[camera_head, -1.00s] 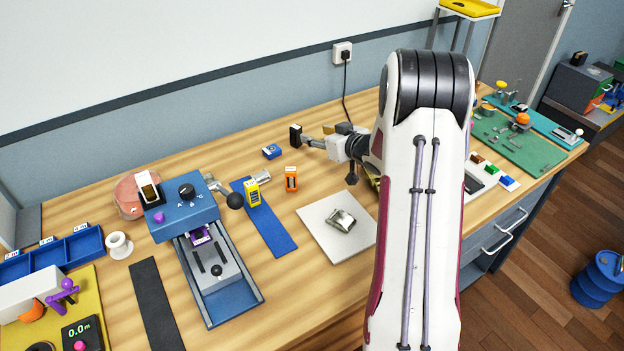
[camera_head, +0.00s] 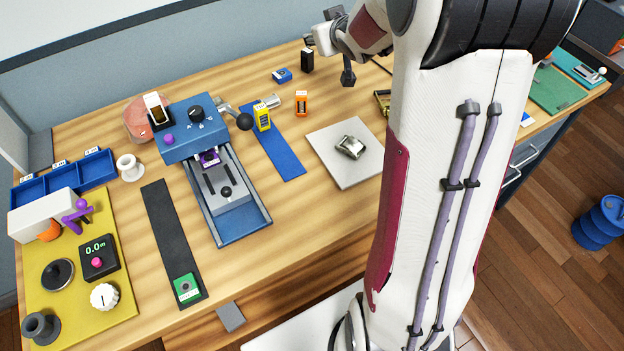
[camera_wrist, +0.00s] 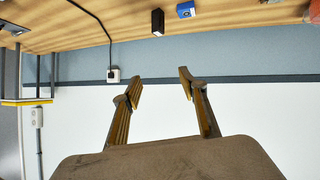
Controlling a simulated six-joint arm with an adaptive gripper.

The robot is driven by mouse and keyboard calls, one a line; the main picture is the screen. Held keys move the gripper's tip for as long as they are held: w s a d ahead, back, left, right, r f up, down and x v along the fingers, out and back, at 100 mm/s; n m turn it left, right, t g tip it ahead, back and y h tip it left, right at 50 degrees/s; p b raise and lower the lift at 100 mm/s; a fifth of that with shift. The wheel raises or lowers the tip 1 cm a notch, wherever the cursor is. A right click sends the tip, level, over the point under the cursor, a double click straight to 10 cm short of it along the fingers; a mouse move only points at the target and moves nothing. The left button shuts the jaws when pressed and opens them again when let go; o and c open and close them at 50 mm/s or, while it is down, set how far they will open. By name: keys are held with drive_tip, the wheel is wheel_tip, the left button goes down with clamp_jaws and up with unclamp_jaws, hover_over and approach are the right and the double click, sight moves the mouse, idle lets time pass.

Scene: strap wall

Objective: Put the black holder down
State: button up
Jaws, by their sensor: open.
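The black holder (camera_head: 307,60), a small dark upright block, stands on the wooden table near the back wall. It also shows in the wrist view (camera_wrist: 158,22), near the top of the inverted picture and apart from the fingers. My gripper (camera_head: 320,25) is above it, close to it in the head view. In the wrist view my gripper (camera_wrist: 160,87) has its two fingers spread, with only the wall between them. The arm hides part of the table to the right of the holder.
A small blue box (camera_head: 282,75) lies left of the holder. An orange box (camera_head: 301,104) and a yellow box (camera_head: 262,117) stand nearer. A pale plate (camera_head: 330,172) bears a metal buckle (camera_head: 349,147). A wall socket (camera_wrist: 113,75) with a cable is nearby.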

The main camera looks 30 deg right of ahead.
drive_tip(key=s+a+g+y, duration=0.1)
drive_tip(key=s+a+g, duration=0.1)
drive_tip(key=s+a, duration=0.5)
drive_tip(key=s+a+r+g+y, duration=0.1)
drive_tip(key=s+a, duration=0.7)
drive_tip(key=s, duration=0.9)
drive_tip(key=s+a+r+g+y, duration=0.1)
drive_tip(key=s+a+g, duration=0.1)
drive_tip(key=s+a, duration=0.6)
drive_tip(key=s, duration=0.4)
drive_tip(key=shift+r+n+g, duration=0.15)
drive_tip(key=shift+n+g, duration=0.15)
drive_tip(key=shift+g, duration=0.1)
